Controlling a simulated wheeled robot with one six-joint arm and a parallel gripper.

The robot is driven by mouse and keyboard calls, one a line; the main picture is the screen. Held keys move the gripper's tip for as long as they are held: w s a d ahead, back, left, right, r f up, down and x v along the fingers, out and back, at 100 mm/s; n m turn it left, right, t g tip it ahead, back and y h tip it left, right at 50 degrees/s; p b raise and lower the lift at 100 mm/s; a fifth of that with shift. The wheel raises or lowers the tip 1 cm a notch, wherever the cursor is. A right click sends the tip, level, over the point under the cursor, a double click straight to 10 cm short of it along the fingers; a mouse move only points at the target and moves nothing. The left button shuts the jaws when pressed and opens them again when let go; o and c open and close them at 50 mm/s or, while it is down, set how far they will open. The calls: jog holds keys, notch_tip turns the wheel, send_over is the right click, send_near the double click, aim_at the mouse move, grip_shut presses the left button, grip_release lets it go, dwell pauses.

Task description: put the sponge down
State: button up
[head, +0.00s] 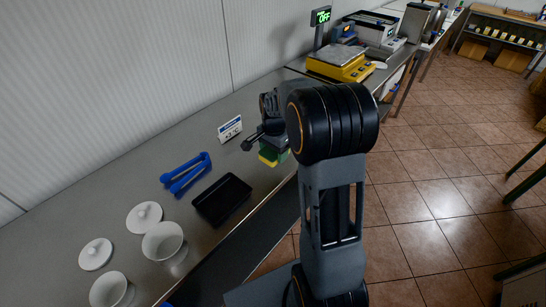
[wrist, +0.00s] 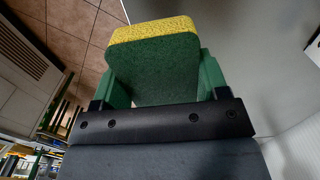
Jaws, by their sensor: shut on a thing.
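The sponge (wrist: 155,65) has a yellow layer and a green layer. It sits between the green fingers of my gripper (wrist: 160,85), which is shut on it in the wrist view. In the head view the sponge (head: 268,158) shows below my gripper (head: 273,145), over the front part of the steel counter (head: 150,180). The arm hides part of the gripper there. Whether the sponge touches the counter I cannot tell.
A black tray (head: 222,199), blue tongs (head: 186,173) and a price card (head: 230,129) lie to the left. White bowls (head: 163,241) and lids (head: 144,216) are further left. A yellow scale (head: 340,62) stands behind. Bare counter lies between the price card and tray.

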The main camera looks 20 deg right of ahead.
jog(key=w+f, duration=0.1)
jog(key=w+d+f, duration=0.1)
jog(key=f, duration=0.1)
jog(key=w+f, duration=0.2)
jog(key=shift+d+f+p, duration=0.2)
jog(key=shift+d+p, duration=0.1)
jog(key=shift+d, duration=0.05)
notch_tip(320, 180, down, 3)
jog(key=shift+w+d+r+p, duration=0.1)
jog(key=shift+w+r+p, duration=0.05)
jog(key=shift+p, duration=0.35)
jog(key=shift+f, duration=0.4)
jog(key=shift+f, duration=0.2)
jog(key=o, duration=1)
jog(key=shift+r, duration=0.15)
